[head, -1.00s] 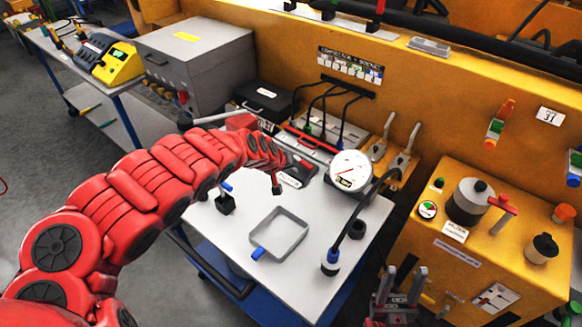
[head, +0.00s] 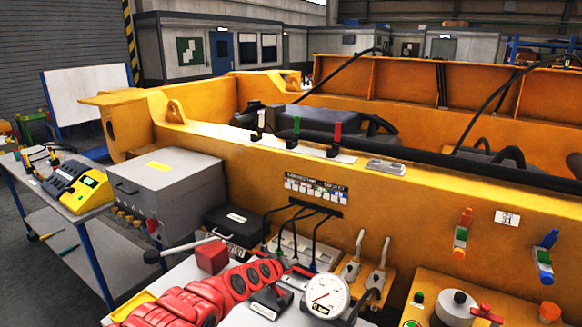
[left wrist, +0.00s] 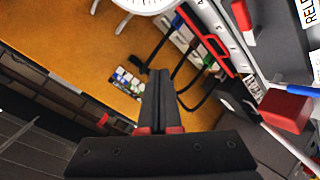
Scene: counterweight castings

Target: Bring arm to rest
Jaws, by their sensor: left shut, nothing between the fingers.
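My left arm is red and comes in from the bottom left of the head view, low over the bench. My left gripper (head: 284,284) is black and sits at the arm's end, left of a round white gauge (head: 325,295). In the left wrist view its fingers (left wrist: 157,85) are together with nothing between them. They point toward the orange wall, where a panel of small coloured tags (left wrist: 126,82) shows. The gauge rim (left wrist: 146,3) is at the top of that view. My right gripper is not in view.
A red block (head: 211,257) stands beside the arm, and it also shows in the left wrist view (left wrist: 284,110). A black case (head: 234,222) and a grey cabinet (head: 165,190) lie behind. The orange wall (head: 380,215) closes off the back. Black cables (head: 314,228) hang near the gripper.

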